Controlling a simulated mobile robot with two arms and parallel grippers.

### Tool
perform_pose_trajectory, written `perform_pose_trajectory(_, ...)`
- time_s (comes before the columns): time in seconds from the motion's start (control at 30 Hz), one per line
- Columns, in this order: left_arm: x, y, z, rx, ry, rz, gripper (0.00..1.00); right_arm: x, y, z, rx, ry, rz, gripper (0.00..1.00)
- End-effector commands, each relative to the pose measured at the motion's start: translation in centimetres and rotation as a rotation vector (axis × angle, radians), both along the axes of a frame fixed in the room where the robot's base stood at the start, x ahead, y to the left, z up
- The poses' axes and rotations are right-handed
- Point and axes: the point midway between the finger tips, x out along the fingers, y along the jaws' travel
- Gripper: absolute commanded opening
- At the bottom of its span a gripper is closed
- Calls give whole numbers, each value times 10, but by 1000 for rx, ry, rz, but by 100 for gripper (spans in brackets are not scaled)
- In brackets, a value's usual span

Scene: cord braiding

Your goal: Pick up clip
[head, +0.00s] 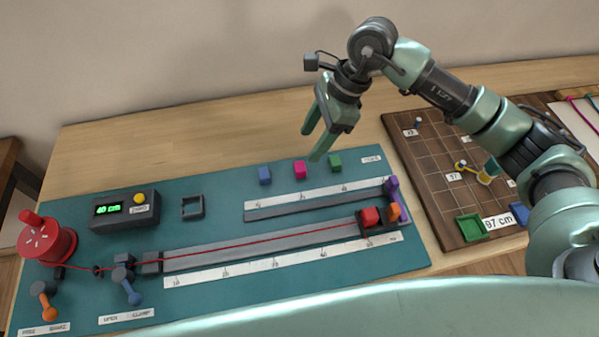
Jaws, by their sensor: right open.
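Three small blocks that look like clips stand in a row at the back of the teal mat: a blue one (265,175), a pink one (300,169) and a green one (335,162). Which of them is the clip cannot be told. My right gripper (313,145) is open and empty, with its fingers pointing down above the back of the mat, near the pink and green blocks. It appears apart from them. A red block (370,216) sits in the dark carriage at the right end of the lower rail. My left gripper is not in view.
A red cord (260,242) runs from the red spool (46,240) along the rail to the carriage. A display box (124,211) and small square holder (192,207) stand at left. A gridded brown board (430,160) with green tray (471,228) lies at right.

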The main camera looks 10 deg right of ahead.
Motion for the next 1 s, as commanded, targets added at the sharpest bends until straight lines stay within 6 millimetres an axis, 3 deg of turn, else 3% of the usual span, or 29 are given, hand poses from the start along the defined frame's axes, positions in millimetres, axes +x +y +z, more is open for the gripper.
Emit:
perform_pose_trajectory(0.03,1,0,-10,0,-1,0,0,0,0,-10,0,0,0,56)
perform_pose_trajectory(0.13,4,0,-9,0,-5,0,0,0,2,-15,1,1,0,56)
perform_pose_trajectory(0.7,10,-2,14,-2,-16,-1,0,-1,21,-81,1,2,0,56)
perform_pose_trajectory(0.97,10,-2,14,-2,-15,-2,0,0,22,-85,0,0,0,56)
perform_pose_trajectory(1.0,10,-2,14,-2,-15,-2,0,0,22,-85,0,0,0,51)
